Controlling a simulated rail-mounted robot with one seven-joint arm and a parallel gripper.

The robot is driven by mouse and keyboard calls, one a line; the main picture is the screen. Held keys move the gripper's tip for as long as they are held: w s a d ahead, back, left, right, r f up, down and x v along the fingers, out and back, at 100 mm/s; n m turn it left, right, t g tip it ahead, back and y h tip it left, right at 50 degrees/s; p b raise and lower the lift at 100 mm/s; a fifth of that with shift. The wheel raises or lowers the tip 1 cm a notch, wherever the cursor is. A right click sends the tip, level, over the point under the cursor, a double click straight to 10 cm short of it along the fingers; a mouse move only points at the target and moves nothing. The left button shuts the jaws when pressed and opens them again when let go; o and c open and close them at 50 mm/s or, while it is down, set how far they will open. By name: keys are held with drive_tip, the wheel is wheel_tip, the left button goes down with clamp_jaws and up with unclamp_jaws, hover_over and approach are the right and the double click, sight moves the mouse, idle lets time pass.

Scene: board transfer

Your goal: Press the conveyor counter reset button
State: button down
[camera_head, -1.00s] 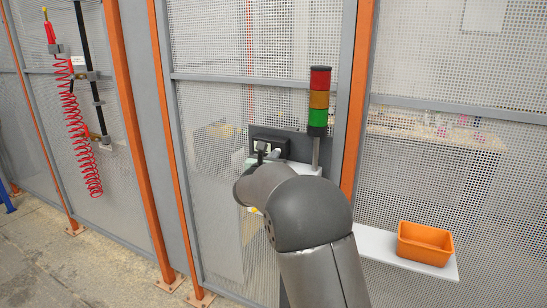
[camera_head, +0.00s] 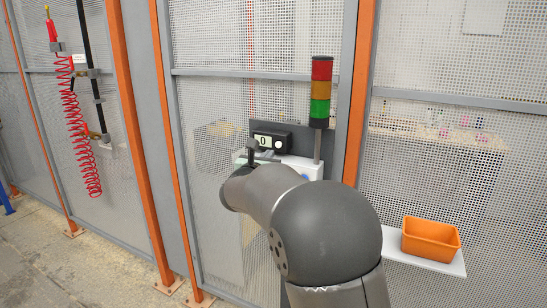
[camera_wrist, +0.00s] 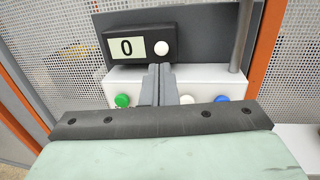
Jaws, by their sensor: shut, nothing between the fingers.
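The conveyor counter is a black box (camera_wrist: 145,43) on a dark panel, with a display (camera_wrist: 126,47) reading 0. Its round white button (camera_wrist: 161,48) is right of the display, uncovered and apart from my fingers in the picture. In the head view the counter (camera_head: 270,134) shows beyond my arm, also reading 0, with its white button (camera_head: 279,145) at the right. My gripper (camera_wrist: 158,67) is shut and empty, with its fingertips just below the white button in the wrist view. In the head view, my gripper (camera_head: 254,146) is at the counter's lower left.
A white box (camera_wrist: 205,80) below the counter carries a green button (camera_wrist: 122,100), a white button (camera_wrist: 187,99) and a blue button (camera_wrist: 222,98). A red, amber and green signal tower (camera_head: 320,92) stands at the right. An orange bin (camera_head: 431,238) sits on a white shelf.

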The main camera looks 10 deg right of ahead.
drive_tip(key=b+v, duration=0.1)
drive_tip(key=v, duration=0.5)
drive_tip(key=shift+s+a, duration=0.25)
drive_tip(key=shift+s, duration=0.1)
drive_tip(key=shift+f, duration=0.1)
drive_tip(key=s+d+f+m+g, duration=0.55)
drive_tip(key=s+f+m, duration=0.2)
drive_tip(key=s, duration=0.25)
drive_tip(key=s+d+f+m+g, duration=0.5)
drive_tip(key=s+d+f+m, duration=0.15)
drive_tip(key=s+m, duration=0.3)
drive_tip(key=s+a+f+m+g+y, duration=0.1)
drive_tip(key=s+a+f+m+y, duration=0.1)
drive_tip(key=s, duration=0.4)
drive_tip(key=s+a+f+m+g+y, duration=0.2)
drive_tip(key=s+f+m+y, duration=0.2)
drive_tip(key=s+m, duration=0.2)
drive_tip(key=s+a+f+m+g+y, duration=0.2)
drive_tip(key=s+m, duration=0.3)
drive_tip(key=s, duration=0.3)
drive_tip(key=shift+a+f+y, duration=0.4)
drive_tip(key=shift+a+f, duration=0.15)
